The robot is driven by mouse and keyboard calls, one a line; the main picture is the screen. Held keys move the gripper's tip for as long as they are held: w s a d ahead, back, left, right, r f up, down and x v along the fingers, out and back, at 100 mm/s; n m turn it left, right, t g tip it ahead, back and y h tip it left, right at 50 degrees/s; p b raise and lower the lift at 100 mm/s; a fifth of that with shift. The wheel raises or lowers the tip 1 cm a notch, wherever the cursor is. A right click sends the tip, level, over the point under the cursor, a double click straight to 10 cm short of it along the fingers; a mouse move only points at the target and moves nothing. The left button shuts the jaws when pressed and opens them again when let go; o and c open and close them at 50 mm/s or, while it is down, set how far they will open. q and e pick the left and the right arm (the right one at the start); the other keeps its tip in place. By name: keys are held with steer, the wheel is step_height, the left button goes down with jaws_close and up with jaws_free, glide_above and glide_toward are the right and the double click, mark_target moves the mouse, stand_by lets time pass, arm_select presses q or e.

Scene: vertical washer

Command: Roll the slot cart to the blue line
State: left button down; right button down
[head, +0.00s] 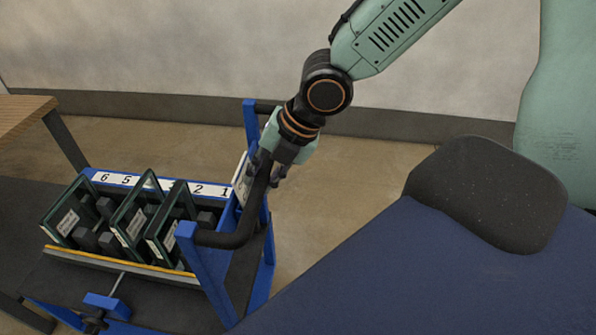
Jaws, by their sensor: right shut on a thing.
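The slot cart (191,239) is a blue-framed cart at the lower left, with a numbered white strip (125,182) along its back edge. Several dark framed panels (130,222) stand tilted in its slots. A black push handle (228,240) runs between the blue uprights at its right end. My right gripper (266,165) comes down from the upper right and is shut on the handle; my wrist partly hides the fingers. My left gripper is out of view. No blue line shows on the floor.
A wooden-topped table (24,114) with dark legs stands at the left, behind the cart. A plain wall (200,50) with a dark base strip runs along the back. Bare brown floor (360,185) lies right of the cart.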

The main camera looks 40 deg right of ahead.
steer(key=shift+d+b, duration=0.2)
steer(key=shift+b, duration=0.5)
steer(key=shift+s+d+r, duration=0.15)
steer(key=shift+s+d, duration=0.05)
steer(key=shift+s, duration=0.1)
steer(key=shift+s+d, duration=0.75)
steer(key=shift+s, duration=0.05)
steer(key=s+d+p, duration=0.2)
steer(key=p, duration=0.9)
steer(key=shift+s, duration=0.1)
stand_by(0.7)
steer(key=shift+s, duration=0.1)
stand_by(0.6)
steer(key=shift+s+f, duration=0.1)
steer(key=shift+f, duration=0.1)
